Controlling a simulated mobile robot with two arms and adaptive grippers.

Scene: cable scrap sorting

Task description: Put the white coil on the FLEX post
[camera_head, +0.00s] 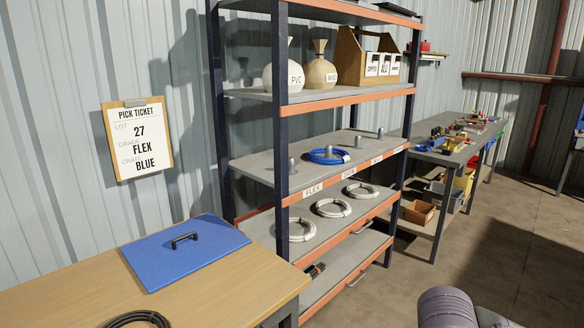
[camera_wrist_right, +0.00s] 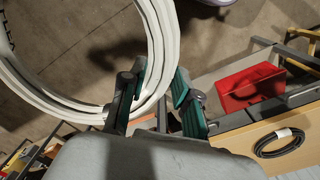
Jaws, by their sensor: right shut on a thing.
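In the right wrist view my right gripper (camera_wrist_right: 155,95) is shut on a thick white coil (camera_wrist_right: 153,40), which hangs as a large ring over the concrete floor. Neither gripper shows in the head view. The FLEX label (camera_head: 313,190) is on the orange edge of the middle shelf, at its left end. The short grey post nearest that end (camera_head: 291,165) is bare. A blue coil (camera_head: 328,157) lies around or against the post beside it. Three white coils (camera_head: 300,230) (camera_head: 332,208) (camera_head: 360,191) lie on the shelf below.
A pick ticket (camera_head: 137,138) reading lot 27, FLEX, BLUE hangs on the wall. A wooden bench (camera_head: 250,284) holds a blue lid-like panel (camera_head: 185,252) and a black coil (camera_head: 137,319). The right wrist view shows a red bin (camera_wrist_right: 250,86). Shelf uprights (camera_head: 281,130) stand at the front corners.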

